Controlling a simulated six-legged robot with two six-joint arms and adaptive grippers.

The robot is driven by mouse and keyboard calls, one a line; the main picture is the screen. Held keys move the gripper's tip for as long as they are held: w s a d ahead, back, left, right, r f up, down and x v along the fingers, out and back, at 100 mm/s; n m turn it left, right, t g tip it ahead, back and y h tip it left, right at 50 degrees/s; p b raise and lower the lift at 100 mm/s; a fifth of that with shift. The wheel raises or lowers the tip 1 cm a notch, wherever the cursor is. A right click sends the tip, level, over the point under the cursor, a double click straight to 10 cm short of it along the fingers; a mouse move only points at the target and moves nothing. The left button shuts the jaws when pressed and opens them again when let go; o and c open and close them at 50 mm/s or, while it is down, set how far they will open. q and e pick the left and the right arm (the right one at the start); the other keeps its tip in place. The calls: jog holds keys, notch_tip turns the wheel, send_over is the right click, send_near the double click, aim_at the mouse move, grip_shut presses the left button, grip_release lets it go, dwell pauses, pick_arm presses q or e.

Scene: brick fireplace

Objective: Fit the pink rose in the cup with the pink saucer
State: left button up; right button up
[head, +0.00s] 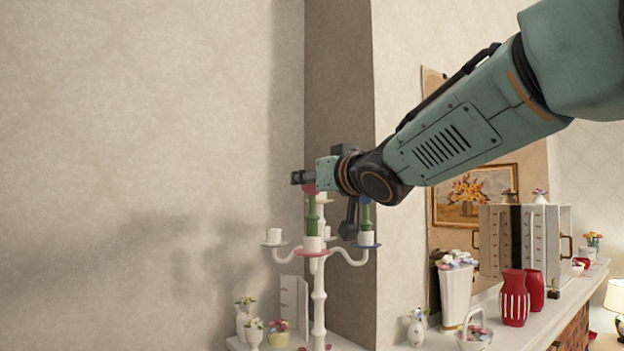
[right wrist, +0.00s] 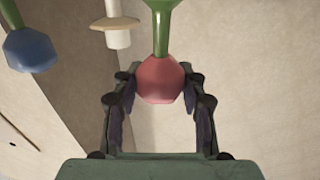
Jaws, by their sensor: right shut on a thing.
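The white candelabra (head: 319,290) carries several small cups on saucers. The cup with the pink saucer (head: 313,253) is at its front. The pink rose (head: 309,189) is upright, its green stem (head: 312,222) lined up over that cup; I cannot tell whether the stem end is inside it. My right gripper (head: 301,178) is shut on the rose's head, above the candelabra. The right wrist view shows the pink head (right wrist: 160,80) between my fingers (right wrist: 160,88), the stem running up out of frame. My left gripper is not in view.
A blue flower (head: 366,203) on a green stem stands in the cup with the blue saucer (head: 367,246), close to my right wrist. The left cup (head: 273,236) is empty-looking. Vases, a flower basket (head: 474,336) and red jars (head: 515,298) stand on the mantel at right.

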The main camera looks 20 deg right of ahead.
jog(key=shift+f+b, duration=0.7)
jog(key=shift+f, duration=0.25)
jog(key=o, duration=1.3)
jog(key=shift+s+r, duration=0.1)
jog(key=shift+c, duration=0.2)
jog(key=shift+r, duration=5)
